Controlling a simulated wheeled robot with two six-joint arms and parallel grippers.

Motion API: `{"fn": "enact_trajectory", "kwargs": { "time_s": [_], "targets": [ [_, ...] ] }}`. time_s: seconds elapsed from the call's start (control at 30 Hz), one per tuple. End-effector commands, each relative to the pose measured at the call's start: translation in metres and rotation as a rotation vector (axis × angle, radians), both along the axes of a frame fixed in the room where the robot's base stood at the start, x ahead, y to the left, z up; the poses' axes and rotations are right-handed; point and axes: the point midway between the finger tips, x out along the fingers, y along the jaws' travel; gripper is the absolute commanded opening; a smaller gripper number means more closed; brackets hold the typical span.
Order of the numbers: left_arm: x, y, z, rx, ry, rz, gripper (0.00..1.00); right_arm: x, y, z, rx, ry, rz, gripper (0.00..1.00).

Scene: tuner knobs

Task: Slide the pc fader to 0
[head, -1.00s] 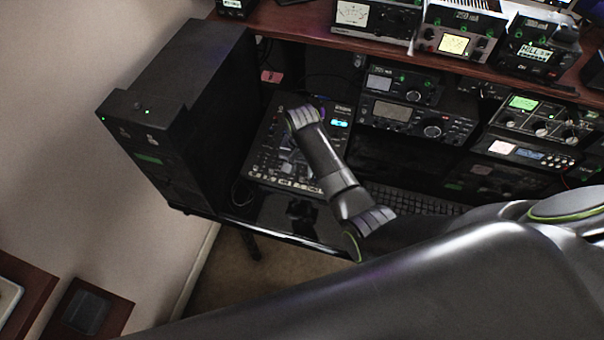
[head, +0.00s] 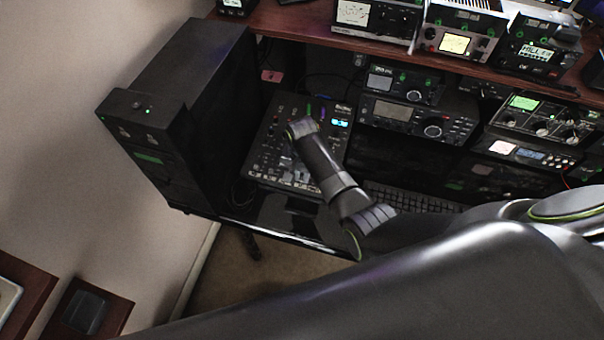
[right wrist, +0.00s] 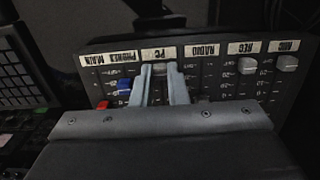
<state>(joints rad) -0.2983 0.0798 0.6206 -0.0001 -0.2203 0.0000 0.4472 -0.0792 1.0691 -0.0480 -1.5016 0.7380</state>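The mixer panel (head: 262,160) lies on the desk in the head view, partly covered by my right arm. In the right wrist view the panel (right wrist: 225,70) appears upside down, with a row of labels. The PC label (right wrist: 159,54) is just beyond the tips of my right gripper (right wrist: 160,72). Its two grey fingers stand apart over the PC track. A pale patch shows between the tips; I cannot tell whether it is the PC fader cap or whether the fingers grip it. The lower track is hidden by my gripper body. My left gripper is not in view.
A blue cap (right wrist: 124,85) is close beside the fingers, with a red cap (right wrist: 103,104) beyond it. A black tower (head: 185,110) is left of the panel; radios (head: 415,118) and a keyboard (head: 415,199) are right.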

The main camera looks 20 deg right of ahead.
Motion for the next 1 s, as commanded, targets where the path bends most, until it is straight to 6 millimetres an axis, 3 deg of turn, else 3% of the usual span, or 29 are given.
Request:
{"fn": "enact_trajectory", "kwargs": {
  "time_s": [0.27,0.6,0.93,0.97,1.0],
  "targets": [
    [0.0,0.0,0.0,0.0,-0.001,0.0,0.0,0.001,-0.001,0.0,-0.001,0.001,0.0,0.0],
    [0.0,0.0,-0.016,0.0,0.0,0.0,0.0,0.036,-0.024,0.003,-0.003,-0.001,0.0,0.0],
    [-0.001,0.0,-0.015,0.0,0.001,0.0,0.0,0.038,-0.026,0.004,-0.001,0.0,0.0,0.0],
    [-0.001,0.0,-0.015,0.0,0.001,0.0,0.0,0.038,-0.026,0.004,-0.001,0.0,0.0,0.17],
    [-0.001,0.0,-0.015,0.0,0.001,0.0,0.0,0.038,-0.026,0.005,-0.001,0.0,0.0,0.23]
  ]
}}
